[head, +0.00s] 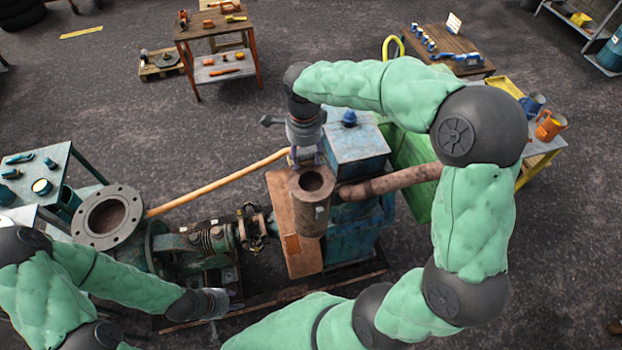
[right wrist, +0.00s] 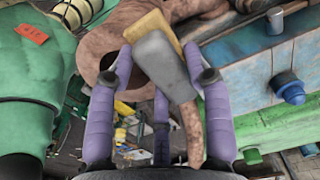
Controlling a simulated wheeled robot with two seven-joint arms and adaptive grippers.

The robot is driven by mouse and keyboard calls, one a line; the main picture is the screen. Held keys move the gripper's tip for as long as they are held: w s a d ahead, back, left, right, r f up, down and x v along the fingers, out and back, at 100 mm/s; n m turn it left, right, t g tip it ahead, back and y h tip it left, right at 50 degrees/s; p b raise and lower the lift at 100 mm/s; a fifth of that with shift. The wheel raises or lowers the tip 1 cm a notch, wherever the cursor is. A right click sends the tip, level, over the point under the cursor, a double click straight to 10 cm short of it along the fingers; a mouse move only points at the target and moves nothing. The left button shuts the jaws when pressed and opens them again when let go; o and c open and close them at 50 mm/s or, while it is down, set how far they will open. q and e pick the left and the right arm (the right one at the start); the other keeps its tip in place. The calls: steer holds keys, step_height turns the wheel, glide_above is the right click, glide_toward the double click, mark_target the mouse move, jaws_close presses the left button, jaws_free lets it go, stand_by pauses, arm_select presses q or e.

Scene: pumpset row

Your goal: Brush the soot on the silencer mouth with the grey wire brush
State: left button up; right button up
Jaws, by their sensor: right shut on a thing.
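The silencer (head: 312,212) is a rusty brown upright cylinder with a dark round mouth, standing beside the blue engine housing. In the right wrist view the dark mouth (right wrist: 108,62) shows just left of the brush. My right gripper (head: 305,158) is just above and behind the mouth, pointing down. Its purple fingers (right wrist: 158,85) are shut on the grey wire brush (right wrist: 160,58), which has a grey block and a tan part behind it. I cannot tell whether the brush touches the rim. Soot is hard to make out. My left gripper (head: 218,302) is low, near the pump base; its jaw opening is unclear.
A rusty exhaust pipe (head: 392,182) runs right from the silencer. A blue cap (head: 348,118) sits on the engine housing.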

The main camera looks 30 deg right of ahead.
steer(key=shift+r, duration=0.1)
steer(key=shift+r+p, duration=0.55)
steer(key=shift+r, duration=0.2)
steer(key=s+a+p, duration=0.1)
steer(key=s, duration=0.2)
steer(key=s+p, duration=0.1)
steer(key=s, duration=0.3)
steer(key=s+a+p, duration=0.1)
steer(key=s, duration=0.3)
steer(key=shift+a+f+p, duration=0.15)
steer(key=shift+a+p, duration=0.2)
steer(key=shift+s+a+f, duration=0.15)
steer(key=shift+s, duration=0.35)
step_height(320, 180, up, 4)
steer(key=p, duration=0.2)
steer(key=shift+p, duration=0.4)
